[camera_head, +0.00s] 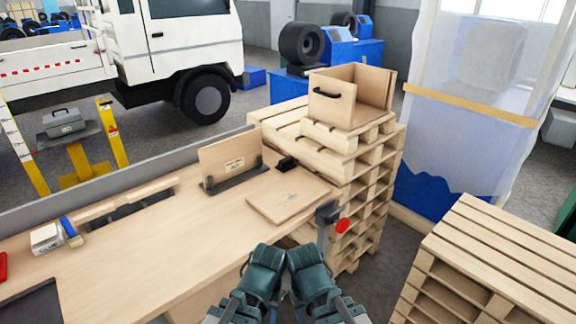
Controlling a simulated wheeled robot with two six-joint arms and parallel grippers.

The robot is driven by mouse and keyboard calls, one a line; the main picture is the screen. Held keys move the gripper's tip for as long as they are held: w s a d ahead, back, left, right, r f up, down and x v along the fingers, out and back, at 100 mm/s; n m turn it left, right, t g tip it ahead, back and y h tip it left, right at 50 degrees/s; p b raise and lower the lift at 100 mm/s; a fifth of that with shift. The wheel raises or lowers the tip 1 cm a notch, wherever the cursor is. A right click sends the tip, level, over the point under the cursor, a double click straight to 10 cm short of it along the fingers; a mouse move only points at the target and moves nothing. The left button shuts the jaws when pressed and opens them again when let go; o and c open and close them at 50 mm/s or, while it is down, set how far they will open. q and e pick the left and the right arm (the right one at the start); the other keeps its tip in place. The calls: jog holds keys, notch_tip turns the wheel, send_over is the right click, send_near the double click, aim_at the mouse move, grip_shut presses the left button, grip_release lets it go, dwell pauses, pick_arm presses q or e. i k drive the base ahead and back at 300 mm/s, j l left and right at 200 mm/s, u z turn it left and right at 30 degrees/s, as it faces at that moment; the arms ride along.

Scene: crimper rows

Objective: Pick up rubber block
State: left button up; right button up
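A small black block (287,164), which may be the rubber block, sits at the far right end of the wooden workbench, beside an upright wooden board. My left gripper (264,256) and my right gripper (304,258) are side by side at the bottom centre, in front of the bench's near edge and well short of the black block. I see both from behind, so their fingers are hidden and I cannot tell whether they are open or shut.
The workbench (150,248) has a clear middle. A flat wooden panel (290,195) lies near its right end. A clamp with a red handle (342,226) is at the edge. Pallets (365,165) stand behind; another stack (495,260) is at right.

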aim_at(286, 164)
jog(key=i+l+u, duration=0.1)
jog(key=u, duration=0.3)
jog(key=l+u, duration=0.2)
jog(key=u, duration=0.25)
jog(key=i+l+u, duration=0.1)
jog(key=u, duration=0.3)
jog(key=l+u, duration=0.3)
jog(key=l, duration=0.65)
jog(key=l+u, duration=0.25)
jog(key=l, duration=0.75)
